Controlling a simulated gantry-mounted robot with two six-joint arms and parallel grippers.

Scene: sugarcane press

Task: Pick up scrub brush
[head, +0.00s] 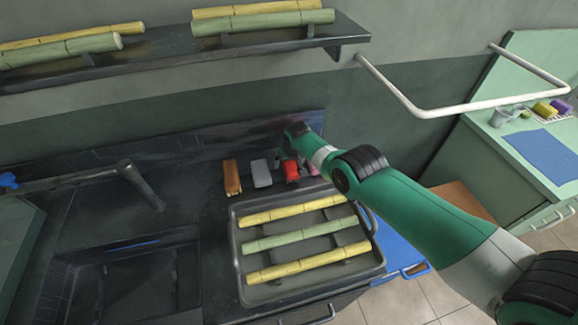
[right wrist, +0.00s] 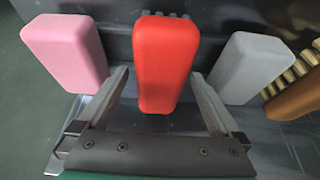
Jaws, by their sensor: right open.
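Several block-shaped brushes stand in a row at the back of the dark counter. A red brush (head: 291,171) is under my right gripper (head: 291,153). In the right wrist view the red brush (right wrist: 166,62) lies between the two fingers of the open gripper (right wrist: 163,85), with gaps at both sides; pale bristles show at its far end. A grey block (right wrist: 249,66) is to its right and a pink block (right wrist: 65,48) to its left. A brown brush (right wrist: 297,98) with bristles is at the far right; it also shows in the head view (head: 231,177). My left gripper is out of view.
A dark tray (head: 238,243) with yellow and green cane pieces is in front of the brushes. A sink (head: 130,280) and tap (head: 140,185) are to the left. A shelf (head: 180,48) with cane hangs above, and a white rail (head: 440,112) is at the right.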

